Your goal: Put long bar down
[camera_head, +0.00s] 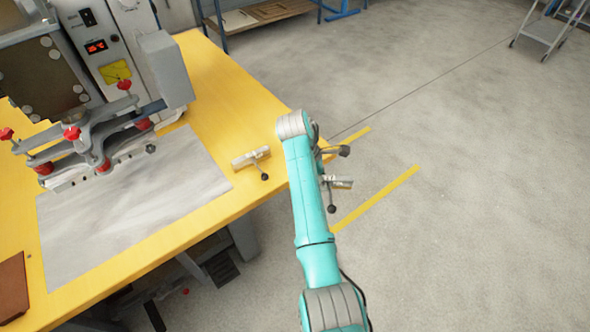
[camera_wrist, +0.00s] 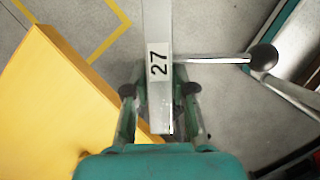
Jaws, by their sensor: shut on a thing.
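A long silver bar (camera_wrist: 157,30) with a "27" label and a side rod ending in a dark ball knob is in my gripper (camera_wrist: 160,90). The two fingers close on it from both sides in the wrist view. Part of this bar (camera_head: 342,184) shows in the head view to the right of my arm, past the table's right edge, with floor behind it. My arm hides the rest of it and most of the gripper. A similar metal piece with a knob (camera_head: 251,157) lies on the yellow table (camera_head: 215,85), left of my arm.
A welding machine (camera_head: 118,50) with red knobs stands on the table at left. A grey sheet (camera_head: 130,215) lies in front of it, and a brown block (camera_head: 12,287) at lower left. Bare tabletop shows around the loose metal piece. A trolley (camera_head: 548,30) stands far right.

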